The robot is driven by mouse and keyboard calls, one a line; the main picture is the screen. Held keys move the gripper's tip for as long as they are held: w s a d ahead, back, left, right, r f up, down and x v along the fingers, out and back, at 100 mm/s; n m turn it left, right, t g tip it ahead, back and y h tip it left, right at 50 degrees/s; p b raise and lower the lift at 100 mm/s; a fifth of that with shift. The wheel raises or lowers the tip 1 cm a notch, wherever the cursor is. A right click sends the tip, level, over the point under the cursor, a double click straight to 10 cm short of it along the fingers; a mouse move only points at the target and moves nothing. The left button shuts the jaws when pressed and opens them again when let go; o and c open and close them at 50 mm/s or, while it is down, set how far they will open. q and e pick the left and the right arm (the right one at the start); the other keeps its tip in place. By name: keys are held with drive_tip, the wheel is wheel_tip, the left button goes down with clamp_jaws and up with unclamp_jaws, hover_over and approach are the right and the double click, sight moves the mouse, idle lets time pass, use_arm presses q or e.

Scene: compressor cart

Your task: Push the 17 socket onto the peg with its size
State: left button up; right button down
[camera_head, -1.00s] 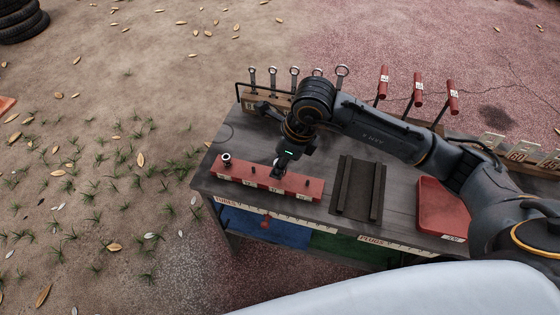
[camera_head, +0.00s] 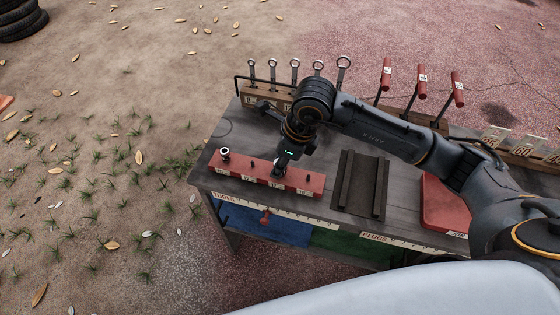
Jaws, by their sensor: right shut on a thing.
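The red peg rail (camera_head: 240,171) lies along the front left of the workbench, with small labels on its front face. A shiny socket (camera_head: 225,153) stands at its left end. Short dark pegs show bare, one (camera_head: 253,163) left of my gripper and one (camera_head: 308,177) to its right. My right gripper (camera_head: 280,168) points down over the middle of the rail, between these pegs, and is shut on a socket that is mostly hidden by the fingers. I cannot read the labels or tell whether the held socket touches a peg. My left gripper is out of view.
A dark grooved holder (camera_head: 360,185) and a red tray (camera_head: 442,204) lie right of the rail. Ring-ended wrenches stand in a wooden rack (camera_head: 262,97) behind. Red-handled tools (camera_head: 421,78) stand at the back right. My right arm crosses above the bench.

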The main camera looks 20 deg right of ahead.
drive_tip(key=shift+f, duration=0.25)
drive_tip(key=c, duration=1)
unclamp_jaws()
drive_tip(key=shift+r, duration=0.1)
drive_tip(key=shift+o, duration=0.2)
drive_tip(key=shift+r, duration=0.1)
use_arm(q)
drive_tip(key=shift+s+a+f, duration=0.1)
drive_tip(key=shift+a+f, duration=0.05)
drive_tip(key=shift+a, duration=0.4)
use_arm(e)
drive_tip(key=v, duration=0.7)
drive_tip(key=shift+r, duration=0.4)
drive_tip(key=shift+s+d, duration=0.1)
